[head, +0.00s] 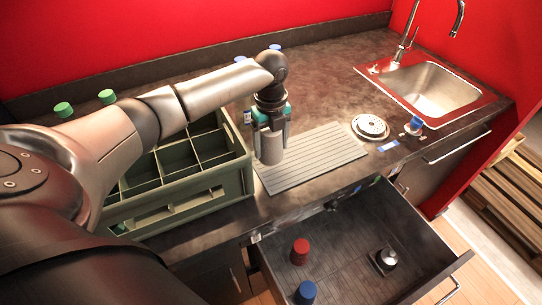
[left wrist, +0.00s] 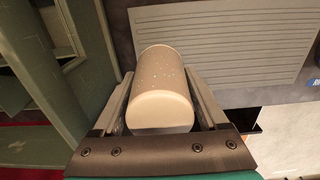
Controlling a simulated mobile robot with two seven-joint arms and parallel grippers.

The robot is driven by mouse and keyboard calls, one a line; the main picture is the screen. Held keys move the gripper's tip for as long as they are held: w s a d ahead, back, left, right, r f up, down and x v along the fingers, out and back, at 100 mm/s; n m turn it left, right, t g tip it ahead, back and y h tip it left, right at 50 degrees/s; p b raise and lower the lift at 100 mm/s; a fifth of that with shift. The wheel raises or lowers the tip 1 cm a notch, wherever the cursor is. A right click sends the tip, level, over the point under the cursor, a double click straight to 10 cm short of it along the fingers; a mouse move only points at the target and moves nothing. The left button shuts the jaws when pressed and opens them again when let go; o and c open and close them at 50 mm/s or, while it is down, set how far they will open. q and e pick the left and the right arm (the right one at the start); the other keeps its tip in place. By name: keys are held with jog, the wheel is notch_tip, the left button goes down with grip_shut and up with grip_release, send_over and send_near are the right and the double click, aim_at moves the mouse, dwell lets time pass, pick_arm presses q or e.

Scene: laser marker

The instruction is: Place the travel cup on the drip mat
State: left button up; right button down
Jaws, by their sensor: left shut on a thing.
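The travel cup, a pale grey-beige cylinder (head: 271,148), is held in my left gripper (head: 271,128), whose fingers are shut on its sides. It also shows between the fingers in the left wrist view (left wrist: 165,80). The drip mat (head: 325,155) is a grey ribbed rectangle flat on the counter; it also shows in the left wrist view (left wrist: 230,40). My right gripper is not in view.
A green divided crate (head: 200,195) stands close left of the mat. A round white disc (head: 370,127) and a blue-capped item (head: 415,125) lie to its right, before the sink (head: 435,88). An open drawer (head: 345,275) below holds red- and blue-topped items.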

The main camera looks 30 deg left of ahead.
aim_at(271, 157)
pick_arm(q)
jog(key=shift+f, duration=2.2)
jog(key=shift+b, duration=0.3)
jog(key=shift+f, duration=0.2)
jog(key=o, duration=1.4)
notch_tip(271, 157, up, 12)
jog(key=shift+r+p, duration=0.25)
jog(key=shift+p, duration=0.4)
